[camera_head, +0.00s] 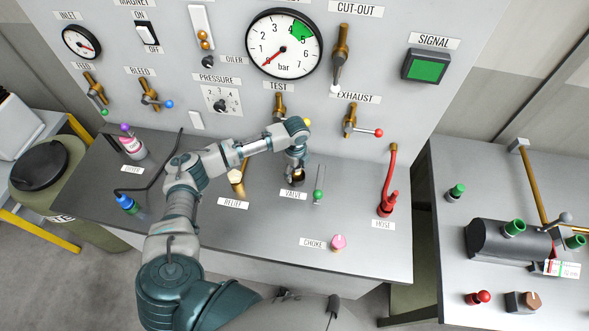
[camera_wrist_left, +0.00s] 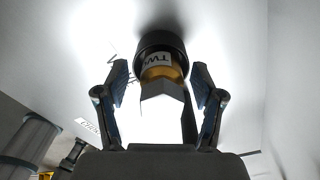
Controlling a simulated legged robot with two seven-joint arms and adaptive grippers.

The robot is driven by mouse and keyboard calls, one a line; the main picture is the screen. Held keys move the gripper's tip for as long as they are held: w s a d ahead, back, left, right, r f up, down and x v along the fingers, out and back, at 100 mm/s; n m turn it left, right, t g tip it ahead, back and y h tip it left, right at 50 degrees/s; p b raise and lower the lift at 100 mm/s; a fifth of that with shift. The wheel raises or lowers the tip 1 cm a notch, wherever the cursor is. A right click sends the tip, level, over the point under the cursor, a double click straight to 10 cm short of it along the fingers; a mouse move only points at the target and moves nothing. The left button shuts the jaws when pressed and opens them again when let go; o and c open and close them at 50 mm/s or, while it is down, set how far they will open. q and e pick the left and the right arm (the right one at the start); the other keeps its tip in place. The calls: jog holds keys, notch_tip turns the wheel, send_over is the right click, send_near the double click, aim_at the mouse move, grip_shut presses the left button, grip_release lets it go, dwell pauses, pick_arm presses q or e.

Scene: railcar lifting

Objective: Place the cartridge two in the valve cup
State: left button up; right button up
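Cartridge two (camera_wrist_left: 160,66), with a white label reading "TWO" upside down and a gold band, shows in the left wrist view. Its top end sits inside a dark round cup (camera_wrist_left: 160,45), which appears to be the valve cup. In the head view, my left gripper (camera_head: 296,172) is just behind the "VALVE" label, over a small dark and brown piece that it mostly hides. In the left wrist view, my left gripper's (camera_wrist_left: 160,84) fingers stand apart on either side of the cartridge, with gaps visible. How deep the cartridge sits is unclear. My right gripper is not in view.
A green-knobbed lever (camera_head: 318,196) stands close right of the gripper. A red handle (camera_head: 389,195), a pink choke knob (camera_head: 338,242) and a brass relief piece (camera_head: 237,180) are on the bench (camera_head: 290,235). The gauge panel (camera_head: 365,85) rises behind. The bench front is mostly clear.

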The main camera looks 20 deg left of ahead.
aim_at(299, 166)
pick_arm(q)
jog(key=shift+d+r, duration=0.1)
jog(key=shift+d, duration=0.15)
jog(key=r, duration=0.2)
jog(key=d+r, duration=0.1)
jog(key=r, duration=0.1)
jog(key=shift+w+r, duration=0.1)
jog(key=shift+r, duration=0.25)
jog(key=r, duration=0.3)
jog(key=shift+a+r+b, duration=0.35)
jog(key=shift+a+b, duration=0.05)
jog(key=r, duration=0.3)
jog(key=shift+a, duration=0.4)
jog(key=shift+d+r, duration=0.1)
jog(key=shift+r, duration=0.1)
jog(key=shift+d+r, duration=0.15)
jog(key=shift+d, duration=0.35)
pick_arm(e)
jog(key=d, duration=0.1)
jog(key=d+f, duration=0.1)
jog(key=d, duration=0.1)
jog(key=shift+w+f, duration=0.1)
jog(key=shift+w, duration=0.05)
